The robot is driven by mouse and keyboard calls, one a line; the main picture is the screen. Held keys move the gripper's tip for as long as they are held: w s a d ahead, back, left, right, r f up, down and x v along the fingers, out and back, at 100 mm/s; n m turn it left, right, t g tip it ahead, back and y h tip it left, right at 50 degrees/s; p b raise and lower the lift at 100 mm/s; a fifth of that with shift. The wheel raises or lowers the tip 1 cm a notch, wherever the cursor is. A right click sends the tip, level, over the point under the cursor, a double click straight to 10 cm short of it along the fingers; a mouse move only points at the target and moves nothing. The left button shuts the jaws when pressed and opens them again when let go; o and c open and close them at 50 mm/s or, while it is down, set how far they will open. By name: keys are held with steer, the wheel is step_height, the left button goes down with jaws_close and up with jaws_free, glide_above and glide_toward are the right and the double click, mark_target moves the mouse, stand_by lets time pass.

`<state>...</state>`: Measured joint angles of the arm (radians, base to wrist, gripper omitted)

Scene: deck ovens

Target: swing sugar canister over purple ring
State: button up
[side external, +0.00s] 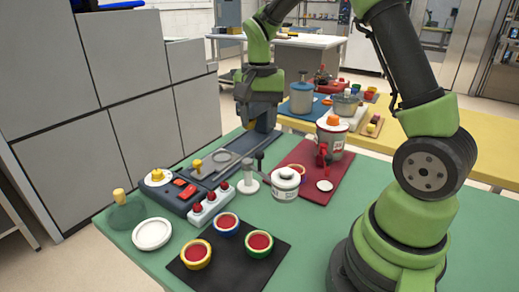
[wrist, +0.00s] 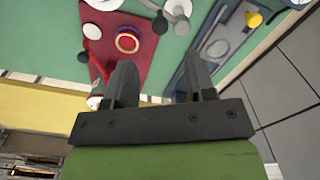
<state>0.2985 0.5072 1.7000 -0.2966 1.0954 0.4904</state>
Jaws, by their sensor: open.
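A white canister with an orange knob, a label and a red tap-like part (side external: 332,138) stands on the red mat. A smaller white lidded jar with a label (side external: 286,184) stands at the mat's left edge. I cannot read either label, so which is the sugar canister is unclear. A ring with purple and orange-tan colouring (wrist: 128,40) lies on the red mat in the wrist view; in the side view it is partly hidden behind the small jar. My gripper (wrist: 160,82) is open and empty, its fingers apart, above the table's far edge (side external: 258,118).
The red mat (side external: 310,192) also bears a white disc (side external: 325,186). A dark grey station (side external: 190,185) with knobs lies left of it. A black mat (side external: 228,262) with several red-filled cups is in front. A yellow counter (side external: 440,150) with other containers stands behind.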

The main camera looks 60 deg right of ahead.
mark_target(259, 152)
step_height(259, 152, down, 8)
steer(key=shift+f, duration=0.2)
jaws_close()
